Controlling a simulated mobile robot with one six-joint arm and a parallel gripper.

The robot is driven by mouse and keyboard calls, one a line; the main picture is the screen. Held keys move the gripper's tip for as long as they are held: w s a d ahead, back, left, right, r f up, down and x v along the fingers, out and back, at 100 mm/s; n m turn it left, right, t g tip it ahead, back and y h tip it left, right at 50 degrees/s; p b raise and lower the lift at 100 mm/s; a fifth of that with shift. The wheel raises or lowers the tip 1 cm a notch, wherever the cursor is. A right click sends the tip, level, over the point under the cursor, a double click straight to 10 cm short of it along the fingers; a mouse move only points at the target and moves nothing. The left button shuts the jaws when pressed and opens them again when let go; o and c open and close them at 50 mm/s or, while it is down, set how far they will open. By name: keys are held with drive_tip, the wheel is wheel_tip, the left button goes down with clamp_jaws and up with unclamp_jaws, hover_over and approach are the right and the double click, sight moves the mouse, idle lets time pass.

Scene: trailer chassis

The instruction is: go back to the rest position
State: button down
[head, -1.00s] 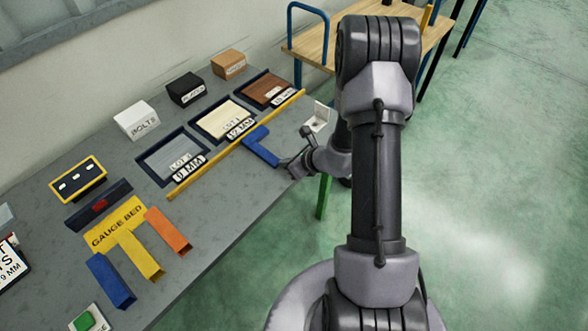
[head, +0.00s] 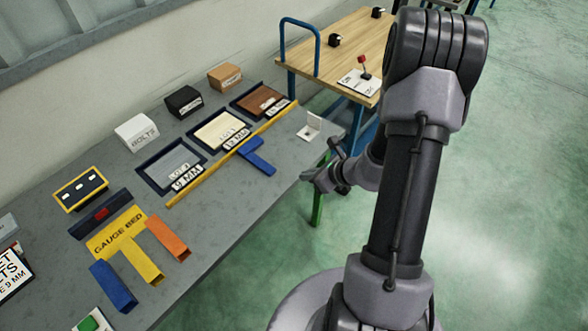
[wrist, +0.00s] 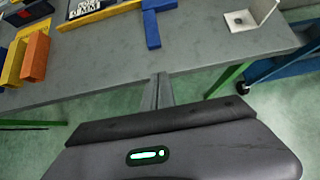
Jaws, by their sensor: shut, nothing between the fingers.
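My gripper (head: 312,178) is at the right front edge of the grey workbench (head: 225,215) in the head view, at the end of my bent arm. In the wrist view my gripper's fingers (wrist: 158,90) are together and empty, pointing at the bench's front edge. A blue T-shaped piece (head: 255,158) lies on the bench left of the gripper, touching or close to a long yellow strip (head: 200,178). The blue piece also shows in the wrist view (wrist: 152,28), apart from the fingers.
A gauge bed (head: 112,235) with blue, yellow and orange bars lies at the left. A white bracket (head: 311,127) sits near the right end. A wooden table (head: 345,45) stands beyond. Green floor is open at right.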

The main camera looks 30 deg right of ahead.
drive_tip(key=a+r+n+g+y+b, duration=0.1)
drive_tip(key=a+r+n+y, duration=0.2)
drive_tip(key=a+r+n, duration=0.95)
drive_tip(key=s+a+r+n+g+b, duration=0.1)
drive_tip(key=s+a+r+n+g, duration=0.1)
drive_tip(key=s+a+r+n, duration=0.35)
drive_tip(key=s+a+r+n+h, duration=0.1)
drive_tip(key=s+r+n+h, duration=0.1)
drive_tip(key=s, duration=0.4)
drive_tip(key=s+a+r+n+h+b, duration=0.1)
drive_tip(key=s+r+n+h, duration=0.1)
drive_tip(key=s+r+n, duration=0.2)
drive_tip(key=s+n, duration=0.2)
drive_tip(key=n, duration=0.1)
drive_tip(key=shift+a+r+n, duration=0.3)
drive_tip(key=shift+a+r, duration=0.1)
